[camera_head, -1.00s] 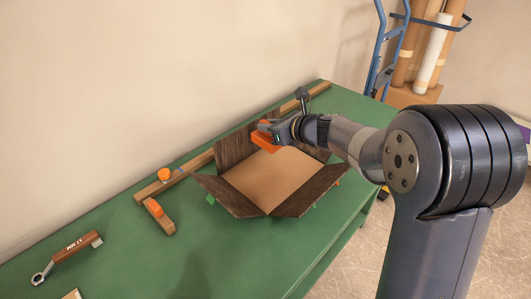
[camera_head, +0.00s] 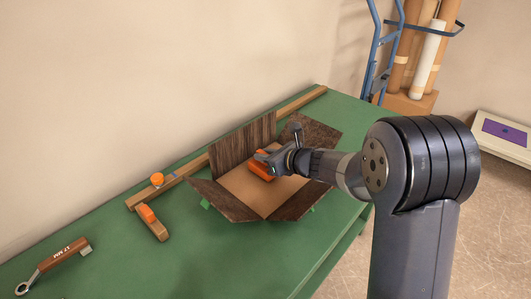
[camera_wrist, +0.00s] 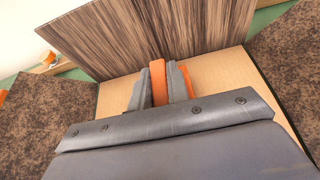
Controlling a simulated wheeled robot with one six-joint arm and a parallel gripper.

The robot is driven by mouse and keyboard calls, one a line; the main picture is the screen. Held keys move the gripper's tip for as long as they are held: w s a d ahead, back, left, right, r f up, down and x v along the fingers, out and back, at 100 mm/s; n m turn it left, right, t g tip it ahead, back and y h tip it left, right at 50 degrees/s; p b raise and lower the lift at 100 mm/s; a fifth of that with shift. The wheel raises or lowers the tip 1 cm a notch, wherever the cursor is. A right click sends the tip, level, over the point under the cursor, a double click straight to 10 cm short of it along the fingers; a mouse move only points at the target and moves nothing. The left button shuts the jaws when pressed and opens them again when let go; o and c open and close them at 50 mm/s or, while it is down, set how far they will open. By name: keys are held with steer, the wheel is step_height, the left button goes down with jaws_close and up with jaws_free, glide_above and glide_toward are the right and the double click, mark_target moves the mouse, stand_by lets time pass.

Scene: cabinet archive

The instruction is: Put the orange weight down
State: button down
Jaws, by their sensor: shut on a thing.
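The orange weight (camera_head: 261,171) is between the jaws of my gripper (camera_head: 267,157), low over the tan base (camera_head: 240,188) of an open box with dark brown sides, close to its upright back panel (camera_head: 243,146). Whether it touches the base I cannot tell. In the wrist view my gripper (camera_wrist: 160,85) is shut on an upright orange part of the weight (camera_wrist: 157,73), with more orange showing to the right of the fingers. The grey gripper body hides much of the base there.
The box's other sides lean outward on the green table (camera_head: 180,258). A wooden fence (camera_head: 190,167) runs behind, with an orange knob (camera_head: 157,179). An orange-topped wooden block (camera_head: 152,222) and a wrench-like tool (camera_head: 55,264) lie left. The front table area is clear.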

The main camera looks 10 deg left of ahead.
steer(key=c, duration=1.8)
jaws_free()
steer(key=shift+f, duration=0.15)
steer(key=o, duration=0.4)
steer(key=shift+o, duration=0.2)
steer(key=shift+r, duration=0.3)
steer(key=p+v, duration=0.1)
steer(key=v, duration=1.1)
steer(key=shift+f, duration=0.1)
